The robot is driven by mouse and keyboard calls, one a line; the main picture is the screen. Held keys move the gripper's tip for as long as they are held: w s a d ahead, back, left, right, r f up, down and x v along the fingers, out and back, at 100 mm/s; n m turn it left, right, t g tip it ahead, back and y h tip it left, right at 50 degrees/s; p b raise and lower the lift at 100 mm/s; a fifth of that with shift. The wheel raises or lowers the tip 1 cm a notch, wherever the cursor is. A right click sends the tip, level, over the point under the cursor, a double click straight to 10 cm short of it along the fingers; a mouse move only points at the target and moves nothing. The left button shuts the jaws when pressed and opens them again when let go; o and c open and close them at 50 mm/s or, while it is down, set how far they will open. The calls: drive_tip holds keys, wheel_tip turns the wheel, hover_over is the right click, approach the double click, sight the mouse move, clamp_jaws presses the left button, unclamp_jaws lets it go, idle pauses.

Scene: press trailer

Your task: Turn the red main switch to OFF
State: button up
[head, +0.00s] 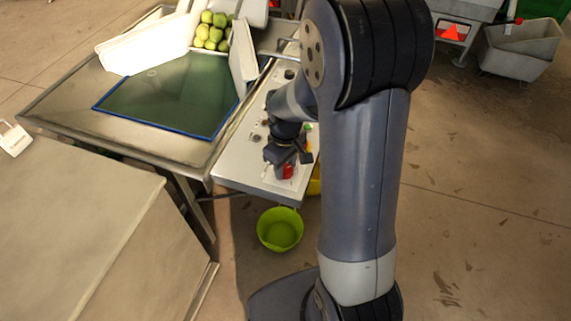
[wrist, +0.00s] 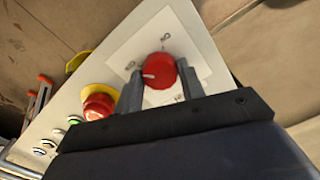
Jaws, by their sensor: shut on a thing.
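The red main switch (wrist: 160,71) is a round red knob with a pale pointer mark, set on a white square plate (wrist: 138,42) with small printed labels. In the wrist view my gripper (wrist: 160,80) has one finger on each side of the knob and is shut on it. The pointer mark points to the left side of the picture; the labels are too small to read surely. In the head view the red switch (head: 288,171) shows at the near end of the grey control panel (head: 235,165), with my gripper (head: 287,160) over it and hiding part of it.
A red mushroom button (wrist: 98,103) on a yellow base sits left of the switch, with several small buttons (wrist: 58,133) beyond it. A metal table with a green mat (head: 170,98) adjoins the panel. A green bucket (head: 280,229) stands on the floor below.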

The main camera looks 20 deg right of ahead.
sight(286, 169)
drive_tip(key=o, duration=1)
wheel_tip(286, 169, up, 11)
drive_tip(key=shift+f+p, duration=0.1)
drive_tip(key=shift+p, duration=0.35)
wheel_tip(286, 169, down, 11)
drive_tip(key=shift+b, duration=0.5)
